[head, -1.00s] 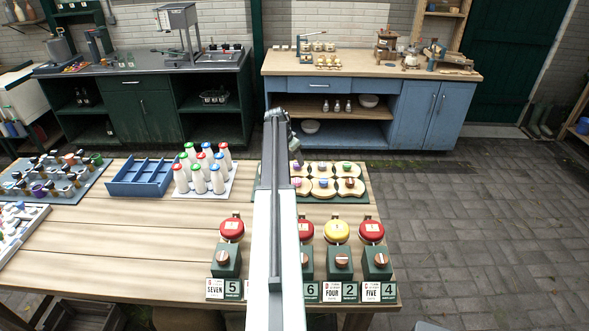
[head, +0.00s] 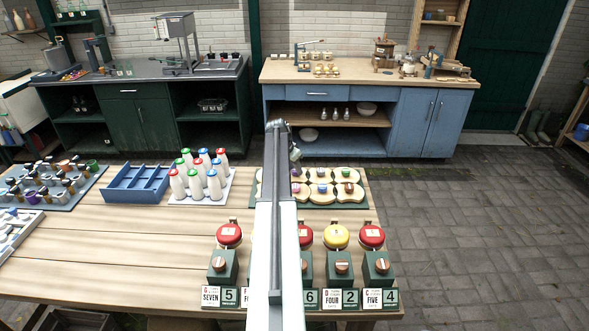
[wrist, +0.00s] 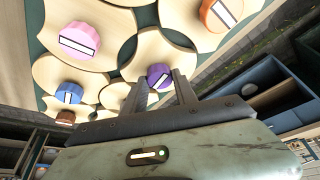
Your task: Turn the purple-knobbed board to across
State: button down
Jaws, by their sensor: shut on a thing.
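In the wrist view, the purple knob (wrist: 158,76) with a white bar sits between the two fingertips of my gripper (wrist: 161,87). My gripper is shut on this knob. The white bar on it lies at a slant in the picture. The pale, scalloped board under it is partly hidden by the fingers. In the head view, my arm covers part of the group of knobbed boards (head: 322,198), and my gripper's jaws cannot be made out.
Neighbouring boards carry a pink knob (wrist: 79,40), a blue knob (wrist: 69,93) and an orange knob (wrist: 220,13) close by. White bottles (head: 196,185) and a blue divided tray (head: 137,184) stand left. Red and yellow domed posts (head: 336,236) line the near edge.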

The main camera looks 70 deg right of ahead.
jog(key=n+t, duration=0.1)
jog(key=n, duration=0.3)
jog(key=shift+s+a+n+t, duration=0.1)
jog(key=shift+s+n+t, duration=0.05)
jog(key=shift+n+t, duration=0.2)
jog(key=n+t, duration=0.1)
jog(key=n, duration=0.3)
jog(key=shift+s+t, duration=0.15)
jog(key=shift+t, duration=0.2)
jog(key=n, duration=0.1)
jog(key=n+t+y, duration=0.1)
jog(key=n, duration=0.3)
jog(key=shift+s+d+n+t, duration=0.15)
jog(key=shift+d+n+t, duration=0.1)
jog(key=shift+t, duration=0.05)
jog(key=shift+n+t+y, duration=0.3)
jog(key=shift+n+y, duration=0.4)
jog(key=shift+n, duration=0.8)
jog(key=c, duration=1)
grip_release()
